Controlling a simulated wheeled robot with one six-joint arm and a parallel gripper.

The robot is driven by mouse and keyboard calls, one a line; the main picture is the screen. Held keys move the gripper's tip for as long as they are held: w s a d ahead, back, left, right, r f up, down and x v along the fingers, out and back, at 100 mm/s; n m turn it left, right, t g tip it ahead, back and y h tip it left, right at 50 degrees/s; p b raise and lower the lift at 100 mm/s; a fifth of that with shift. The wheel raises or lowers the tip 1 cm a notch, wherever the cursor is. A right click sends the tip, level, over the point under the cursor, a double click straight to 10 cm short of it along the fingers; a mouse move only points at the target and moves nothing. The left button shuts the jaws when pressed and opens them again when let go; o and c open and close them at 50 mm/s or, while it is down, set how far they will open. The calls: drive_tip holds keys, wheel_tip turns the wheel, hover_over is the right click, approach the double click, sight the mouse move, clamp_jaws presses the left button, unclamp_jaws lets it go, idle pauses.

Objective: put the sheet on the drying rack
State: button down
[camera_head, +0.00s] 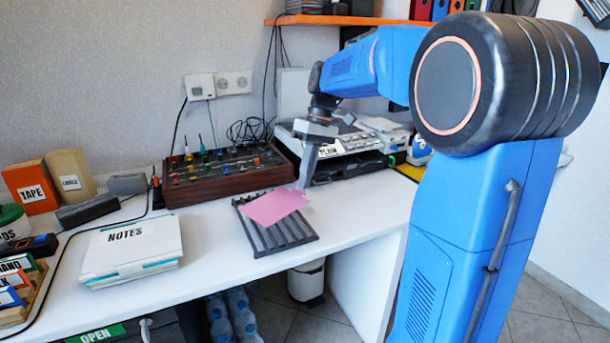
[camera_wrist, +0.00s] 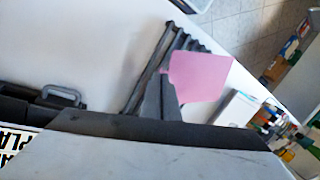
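A pink sheet (camera_head: 272,208) is at the tip of my gripper (camera_head: 301,187), over the dark ridged drying rack (camera_head: 287,240) on the white bench. In the wrist view the sheet (camera_wrist: 200,78) extends from my fingertips (camera_wrist: 164,78) and covers part of the rack (camera_wrist: 150,58). The sheet hides the rack's middle and some ridges. The gap between sheet and rack is hard to judge.
A wooden box with coloured knobs (camera_head: 222,172) stands behind the rack. A white NOTES case (camera_head: 132,248) lies to the left, with bare bench between it and the rack. A grey device (camera_head: 345,143) stands behind my gripper. The bench's front edge is close to the rack.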

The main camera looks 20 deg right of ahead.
drive_tip(key=shift+f, duration=3)
drive_tip(key=shift+f, duration=0.5)
drive_tip(key=c, duration=2)
unclamp_jaws()
drive_tip(key=v, duration=1.7)
drive_tip(key=shift+w+d+r, duration=0.1)
drive_tip(key=shift+r, duration=0.05)
